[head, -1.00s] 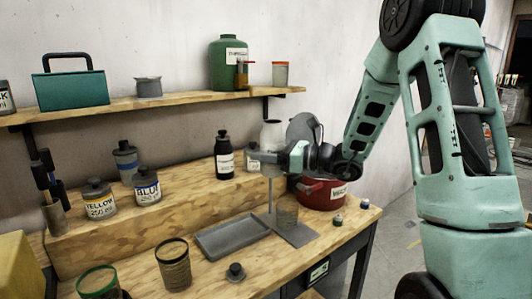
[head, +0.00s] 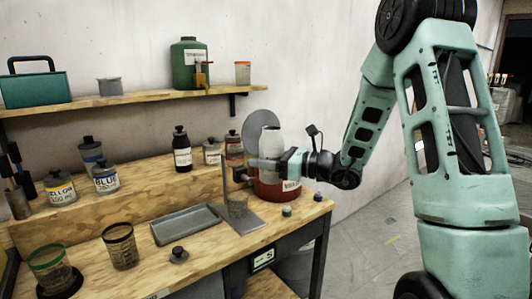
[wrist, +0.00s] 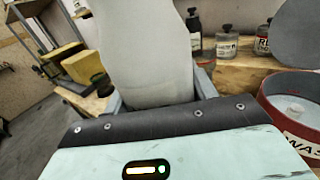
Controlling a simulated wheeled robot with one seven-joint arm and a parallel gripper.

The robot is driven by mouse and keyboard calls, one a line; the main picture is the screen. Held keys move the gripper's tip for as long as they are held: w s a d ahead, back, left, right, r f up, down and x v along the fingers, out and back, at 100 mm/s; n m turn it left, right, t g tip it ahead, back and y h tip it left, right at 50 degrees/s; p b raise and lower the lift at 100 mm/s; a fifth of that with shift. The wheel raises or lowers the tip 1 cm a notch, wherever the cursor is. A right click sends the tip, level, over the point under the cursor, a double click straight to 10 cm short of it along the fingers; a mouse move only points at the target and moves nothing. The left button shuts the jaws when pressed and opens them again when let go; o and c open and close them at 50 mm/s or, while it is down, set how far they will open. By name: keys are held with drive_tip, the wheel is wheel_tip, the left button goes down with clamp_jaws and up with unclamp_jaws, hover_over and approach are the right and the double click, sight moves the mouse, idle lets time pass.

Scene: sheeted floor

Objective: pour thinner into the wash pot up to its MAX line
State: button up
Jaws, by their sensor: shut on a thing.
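My gripper (head: 268,165) is shut on a pale white bottle (head: 270,141), held about upright. In the wrist view the bottle (wrist: 150,55) rises between the fingers. The red wash pot (head: 276,190) stands at the bench's right end, partly hidden by my gripper. In the wrist view the open pot (wrist: 292,128) is right of the bottle, with a small pale shape inside. Its MAX line and liquid level cannot be made out. The bottle's label is not visible. A green jug (head: 183,75) with a partly legible label stands on the shelf.
A grey disc (head: 259,122) stands behind the bottle. A grey tray (head: 185,225), paint bottles and mesh-sided cups (head: 121,250) are further left.

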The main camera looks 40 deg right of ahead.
drive_tip(key=s+a+f+m+t+h, duration=0.1)
drive_tip(key=s+a+f+m+h, duration=0.1)
drive_tip(key=f, duration=0.9)
drive_tip(key=s+a+f+m+t+h, duration=0.1)
drive_tip(key=s+f+h, duration=0.3)
drive_tip(key=f, duration=0.7)
drive_tip(key=s+a+f+m+t+h, duration=0.1)
drive_tip(key=s+a+f+m+h, duration=0.3)
drive_tip(key=f, duration=0.7)
drive_tip(key=shift+f, duration=0.15)
drive_tip(key=shift+w, duration=0.1)
